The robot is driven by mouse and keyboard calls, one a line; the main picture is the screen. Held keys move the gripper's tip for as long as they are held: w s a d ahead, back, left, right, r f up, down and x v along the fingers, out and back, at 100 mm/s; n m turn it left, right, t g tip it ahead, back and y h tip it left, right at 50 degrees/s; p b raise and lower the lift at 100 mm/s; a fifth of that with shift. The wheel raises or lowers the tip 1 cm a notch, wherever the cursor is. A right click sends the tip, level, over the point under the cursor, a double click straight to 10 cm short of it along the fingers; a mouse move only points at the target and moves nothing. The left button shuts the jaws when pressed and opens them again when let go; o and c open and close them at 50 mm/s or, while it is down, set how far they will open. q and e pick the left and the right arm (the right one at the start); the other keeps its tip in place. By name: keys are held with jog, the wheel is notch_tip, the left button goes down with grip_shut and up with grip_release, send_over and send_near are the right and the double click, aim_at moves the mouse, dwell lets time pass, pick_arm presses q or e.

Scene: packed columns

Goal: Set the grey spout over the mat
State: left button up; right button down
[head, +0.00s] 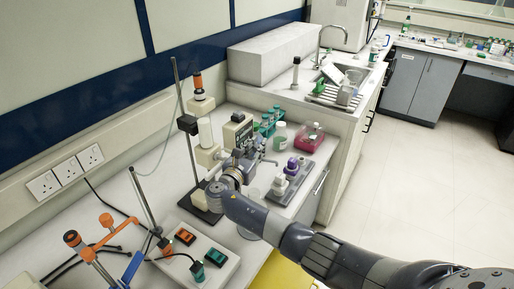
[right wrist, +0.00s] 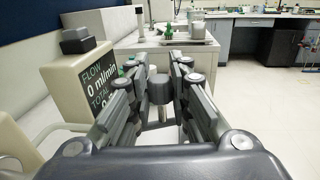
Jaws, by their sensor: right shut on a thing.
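My right gripper (head: 256,152) reaches over the bench beside the beige flow meter (head: 236,130). In the right wrist view my right gripper (right wrist: 158,82) is shut on a dark grey block with a thin stem below it, which looks like the grey spout (right wrist: 158,88). The flow meter (right wrist: 62,80) stands just left of the fingers there, its display reading 0 ml/min. The spout's far end is hidden by the gripper. A grey slab that may be the mat (head: 303,178) lies right of the gripper, with purple-capped and white bottles on it. My left gripper is not in view.
Retort stands (head: 189,140) rise on the left. A switch box (head: 196,255) with orange and green switches sits in front. Green-topped vials (head: 268,122) and a pink flask (head: 309,138) stand behind the slab. The sink (head: 350,75) is farther back.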

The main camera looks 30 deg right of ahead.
jog(key=c, duration=1.5)
grip_release()
jog(key=shift+o, duration=0.2)
jog(key=v, duration=1.2)
